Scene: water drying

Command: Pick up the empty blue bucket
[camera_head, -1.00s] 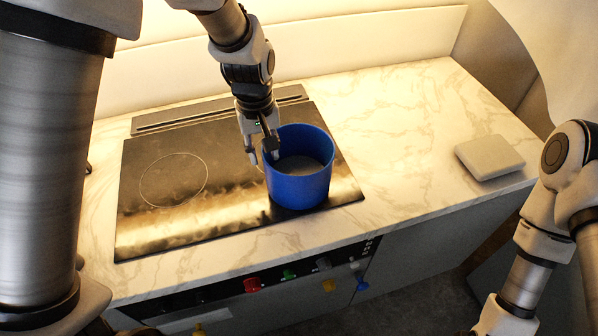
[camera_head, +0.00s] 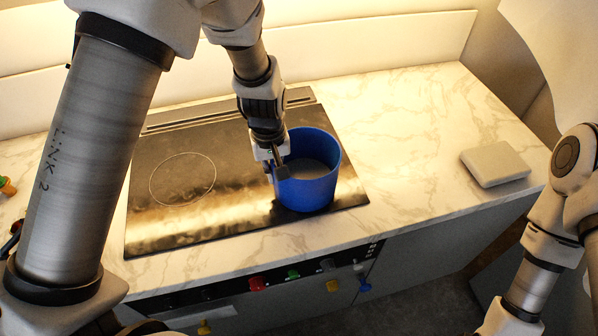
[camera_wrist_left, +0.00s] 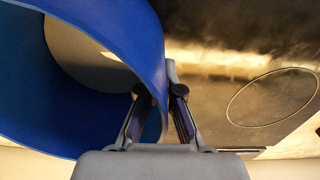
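The blue bucket (camera_head: 309,190) stands upright on the right part of the black cooktop (camera_head: 150,225). Its inside shows a plain grey bottom. My left gripper (camera_head: 275,170) reaches down from above at the bucket's left rim, one finger inside and one outside. In the left wrist view the bucket's wall (camera_wrist_left: 150,55) runs between the two fingers (camera_wrist_left: 160,110), which are close together on it. The bucket looks still in place on the cooktop. My right gripper is out of view; only my right arm shows at the right edge.
A pale square block (camera_head: 495,164) lies on the marble counter (camera_head: 410,130) to the right. Coloured knobs, among them a red one (camera_head: 257,284), line the cabinet front below the cooktop. Small coloured items sit at the far left edge.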

